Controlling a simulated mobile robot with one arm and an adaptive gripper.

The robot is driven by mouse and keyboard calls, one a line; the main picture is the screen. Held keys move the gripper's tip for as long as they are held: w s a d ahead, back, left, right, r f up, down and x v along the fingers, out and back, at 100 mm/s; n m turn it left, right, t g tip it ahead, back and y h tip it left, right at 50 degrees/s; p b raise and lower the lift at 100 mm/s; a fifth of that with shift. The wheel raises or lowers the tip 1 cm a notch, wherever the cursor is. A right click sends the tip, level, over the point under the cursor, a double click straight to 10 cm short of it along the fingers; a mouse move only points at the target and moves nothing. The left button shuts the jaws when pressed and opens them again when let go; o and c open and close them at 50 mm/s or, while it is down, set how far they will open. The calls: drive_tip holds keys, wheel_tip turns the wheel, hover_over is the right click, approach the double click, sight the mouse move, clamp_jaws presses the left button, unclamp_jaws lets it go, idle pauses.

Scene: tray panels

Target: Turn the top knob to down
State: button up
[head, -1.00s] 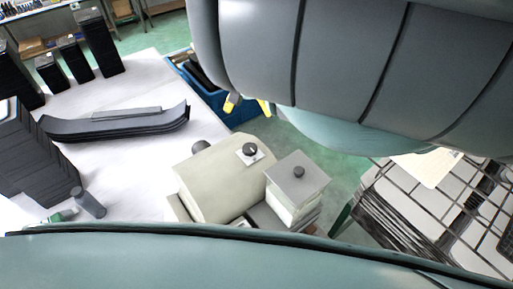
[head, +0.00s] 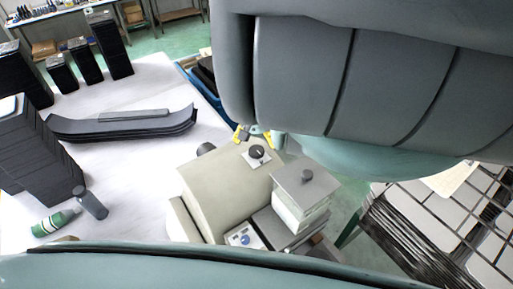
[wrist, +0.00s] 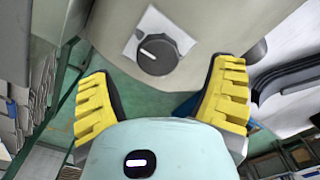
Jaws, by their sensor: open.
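The top knob (head: 257,152) is a round black dial on a white plate, on top of a beige machine (head: 228,185). In the wrist view the knob (wrist: 157,54) shows a white pointer mark and lies just beyond my fingertips, roughly midway between them. My gripper (head: 258,134) has yellow padded fingers; in the wrist view my gripper (wrist: 160,85) is spread open and empty, apart from the knob. In the head view my arm hides part of the gripper.
A grey-topped box (head: 303,188) with a small knob stands right of the machine. A lower panel (head: 243,238) has a blue button. Dark curved parts (head: 122,125) and a green bottle (head: 52,223) lie on the white table (head: 120,185). A wire rack (head: 440,225) is at right.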

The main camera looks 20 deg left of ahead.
sight(257, 149)
drive_tip(key=shift+s+d+f, duration=0.1)
drive_tip(key=shift+f, duration=0.35)
drive_tip(key=shift+a+f+p, duration=0.2)
drive_tip(key=shift+f+p, duration=0.2)
drive_tip(key=shift+f, duration=0.3)
drive_tip(key=shift+d+f, duration=0.2)
drive_tip(key=shift+f, duration=0.45)
drive_tip(key=shift+c, duration=0.2)
drive_tip(key=c, duration=1.2)
